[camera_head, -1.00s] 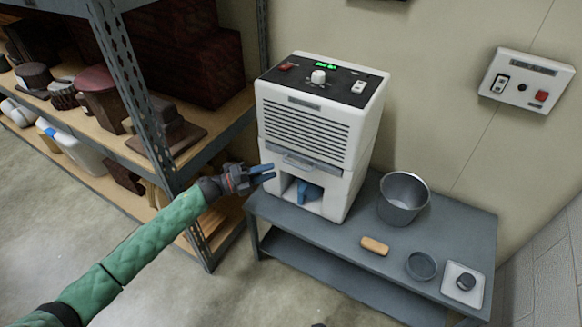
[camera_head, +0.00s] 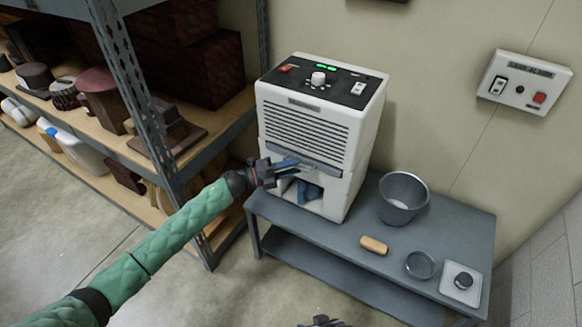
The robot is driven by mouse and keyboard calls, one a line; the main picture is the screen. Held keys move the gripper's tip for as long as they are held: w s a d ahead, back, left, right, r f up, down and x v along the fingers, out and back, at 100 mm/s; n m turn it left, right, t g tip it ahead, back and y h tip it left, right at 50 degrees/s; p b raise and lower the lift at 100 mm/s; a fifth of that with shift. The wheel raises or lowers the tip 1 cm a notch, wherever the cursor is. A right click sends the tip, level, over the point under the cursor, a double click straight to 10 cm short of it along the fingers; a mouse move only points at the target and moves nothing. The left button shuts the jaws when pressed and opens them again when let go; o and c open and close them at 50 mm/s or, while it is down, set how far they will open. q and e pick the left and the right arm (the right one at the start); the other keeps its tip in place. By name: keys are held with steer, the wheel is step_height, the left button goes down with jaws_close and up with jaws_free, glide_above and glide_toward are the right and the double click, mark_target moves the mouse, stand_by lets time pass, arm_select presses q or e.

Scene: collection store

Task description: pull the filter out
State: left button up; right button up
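A white dehumidifier-like machine (camera_head: 352,150) stands on a grey bench. Below its louvred front runs a grey strip with a handle, which looks like the filter's front edge (camera_head: 325,167). My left gripper (camera_head: 290,166) is at the left part of this strip, its blue fingers apart and close to the handle. The fingers hide much of the handle, and I cannot tell whether they touch it. The filter looks seated in the machine. A dark piece at the bottom edge seems to be my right gripper (camera_head: 322,322); its fingers cannot be made out.
The grey bench (camera_head: 330,232) also holds a metal bucket (camera_head: 403,200), a tan block (camera_head: 374,245), a round dish (camera_head: 420,265) and a white plate with a dark knob (camera_head: 462,283). A loaded shelf (camera_head: 165,160) stands close left of my arm. A switch box (camera_head: 525,82) is on the wall.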

arm_select(q)
jaws_close()
steer(key=shift+s, duration=0.1)
